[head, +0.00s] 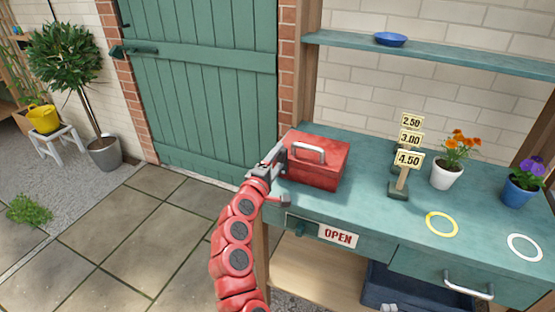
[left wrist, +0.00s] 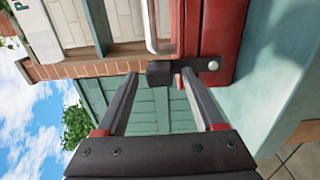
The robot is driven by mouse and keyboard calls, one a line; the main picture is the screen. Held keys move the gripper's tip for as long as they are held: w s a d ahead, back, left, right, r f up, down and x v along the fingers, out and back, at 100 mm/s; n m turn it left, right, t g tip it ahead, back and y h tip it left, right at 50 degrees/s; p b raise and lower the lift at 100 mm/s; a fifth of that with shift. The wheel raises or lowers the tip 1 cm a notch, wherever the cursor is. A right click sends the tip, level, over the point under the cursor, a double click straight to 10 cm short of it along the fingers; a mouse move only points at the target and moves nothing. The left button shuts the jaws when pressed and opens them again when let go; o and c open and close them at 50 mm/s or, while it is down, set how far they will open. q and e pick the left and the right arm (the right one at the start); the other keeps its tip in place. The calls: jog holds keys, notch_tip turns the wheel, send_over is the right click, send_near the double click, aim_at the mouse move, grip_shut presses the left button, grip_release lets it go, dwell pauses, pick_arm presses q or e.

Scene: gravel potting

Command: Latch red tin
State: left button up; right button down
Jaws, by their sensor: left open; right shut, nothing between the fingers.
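The red tin (head: 318,165) stands on the green bench top, its lid down and a pale handle (head: 309,150) on top. In the left wrist view its red side (left wrist: 215,40) is close, with a silver rivet (left wrist: 213,65) and a dark latch piece (left wrist: 160,73) sticking out. My left gripper (head: 276,160) is at the tin's left end, its fingers open. In the left wrist view the fingertips (left wrist: 158,76) stand either side of the latch piece; I cannot tell whether they touch it. Only the tip of my right gripper (head: 389,307) shows, low at the bottom edge, shut and empty.
Price signs (head: 408,160), an orange-flowered pot (head: 445,175), a purple-flowered pot (head: 518,190), a yellow ring (head: 442,213) and a white ring (head: 509,247) are right of the tin. Below are an OPEN sign (head: 338,236) and a dark blue crate (head: 420,291).

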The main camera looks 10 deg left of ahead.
pick_arm(q)
jog(key=p+v, duration=0.3)
jog(key=v, duration=1.4)
jog(key=shift+p, duration=0.35)
